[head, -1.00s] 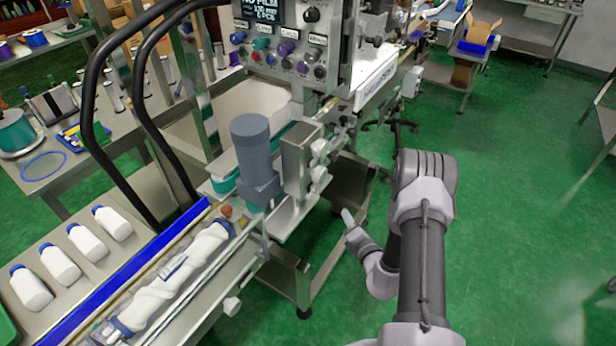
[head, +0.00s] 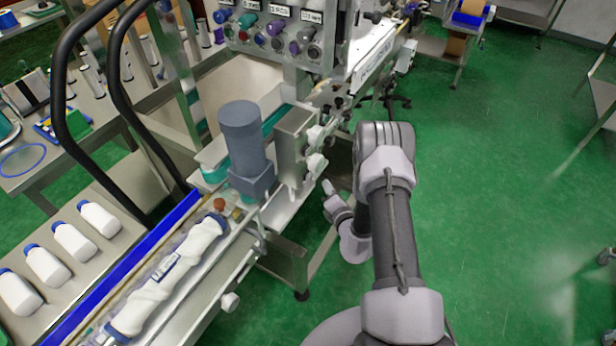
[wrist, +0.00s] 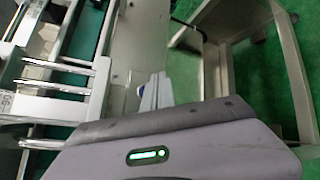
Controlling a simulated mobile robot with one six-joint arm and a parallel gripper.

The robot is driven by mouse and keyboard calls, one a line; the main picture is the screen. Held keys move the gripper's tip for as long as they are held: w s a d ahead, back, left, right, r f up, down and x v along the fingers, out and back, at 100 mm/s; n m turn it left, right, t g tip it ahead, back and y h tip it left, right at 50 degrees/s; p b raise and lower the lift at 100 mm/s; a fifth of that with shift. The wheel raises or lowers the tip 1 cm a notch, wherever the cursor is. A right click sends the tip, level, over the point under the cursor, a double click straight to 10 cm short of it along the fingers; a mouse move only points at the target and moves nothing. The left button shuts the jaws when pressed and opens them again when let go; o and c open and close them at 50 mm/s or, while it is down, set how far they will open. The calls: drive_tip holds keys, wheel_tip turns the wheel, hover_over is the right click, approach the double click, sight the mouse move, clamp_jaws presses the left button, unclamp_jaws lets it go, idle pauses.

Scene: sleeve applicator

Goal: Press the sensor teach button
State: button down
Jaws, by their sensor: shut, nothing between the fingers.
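My gripper (head: 328,187) is shut and empty, low over the floor just right of the machine's metal bracket. In the wrist view its slim pale fingers (wrist: 156,92) lie together, pointing along the grey machine frame. The machine's control panel (head: 270,52) is at the top of the head view, with several coloured knobs and buttons, and its upper part is cut off. I cannot tell which control, if any, is the sensor teach button; the labels are too small to read. My gripper is well below and apart from the panel.
A grey motor (head: 241,140) and a steel bracket (head: 293,135) stand left of my gripper. White bottles (head: 74,241) lie on a side tray. Black curved rails rise at left. The green floor at right is open.

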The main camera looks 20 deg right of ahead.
drive_tip(key=shift+w+a, duration=0.55)
drive_tip(key=shift+w, duration=0.2)
drive_tip(key=shift+w+a, duration=0.55)
drive_tip(key=shift+w, duration=0.15)
idle(1.0)
drive_tip(key=shift+w+a, duration=0.25)
drive_tip(key=shift+w, duration=0.1)
drive_tip(key=shift+w+a+r, duration=0.35)
drive_tip(key=shift+w+r, duration=0.1)
idle(1.2)
drive_tip(key=shift+s+d, duration=0.1)
drive_tip(key=shift+d, duration=0.05)
idle(0.3)
drive_tip(key=s+d, duration=0.2)
drive_tip(key=s, duration=0.1)
drive_tip(key=s+d, duration=0.1)
drive_tip(key=shift+s+f, duration=0.15)
drive_tip(key=shift+f, duration=0.2)
